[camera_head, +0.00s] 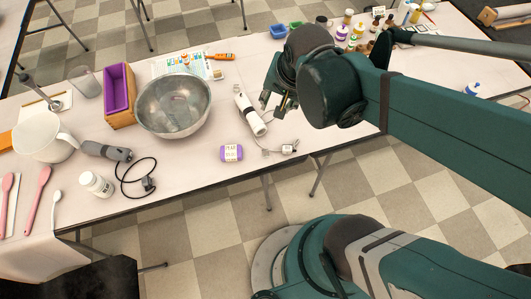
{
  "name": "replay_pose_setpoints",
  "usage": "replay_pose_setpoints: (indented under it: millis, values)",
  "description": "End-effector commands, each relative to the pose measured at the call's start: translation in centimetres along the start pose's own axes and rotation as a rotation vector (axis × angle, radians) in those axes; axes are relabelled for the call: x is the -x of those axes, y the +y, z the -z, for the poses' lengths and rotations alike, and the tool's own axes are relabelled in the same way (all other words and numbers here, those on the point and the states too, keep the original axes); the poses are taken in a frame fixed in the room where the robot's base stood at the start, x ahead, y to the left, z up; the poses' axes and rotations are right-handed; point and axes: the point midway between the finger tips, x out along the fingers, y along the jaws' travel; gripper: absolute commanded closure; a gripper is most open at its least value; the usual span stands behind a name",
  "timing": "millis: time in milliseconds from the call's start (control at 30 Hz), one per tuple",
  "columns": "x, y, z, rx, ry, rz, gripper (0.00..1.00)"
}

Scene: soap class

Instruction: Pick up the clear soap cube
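I cannot make out a clear soap cube for certain. The metal bowl (198,124) on the table has faint, pale shapes inside, and I cannot tell whether they are soap or reflections. A purple wrapped bar with a white label (231,153) lies near the table's front edge. My gripper (273,104) is above the table, right of the bowl and beside a white stick blender. Its two fingers show apart, pointing down, with nothing visible between them. My arm hides part of the table behind it.
A wooden box with a purple liner (119,90) stands left of the bowl. A white pot (42,137), a grey hand blender (105,151) with its cord and a white bottle (96,184) are at left. The white stick blender (249,113) lies near my gripper. Several bottles stand at back right.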

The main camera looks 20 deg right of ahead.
Motion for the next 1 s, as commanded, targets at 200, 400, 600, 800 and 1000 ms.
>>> replay_pose_setpoints:
  millis: [200, 400, 600, 800, 1000]
  values:
    - [-2.8, 0.0, -1.0, -0.192, -0.053, -0.048, 0.68]
    - [-5.2, 0.2, -2.2, -0.372, -0.093, -0.103, 0.68]
    - [-7.7, 0.5, -3.5, -0.552, -0.122, -0.167, 0.68]
    - [-10.0, 1.0, -5.0, -0.729, -0.139, -0.239, 0.68]
    - [-12.1, 1.5, -6.4, -0.894, -0.142, -0.313, 0.68]
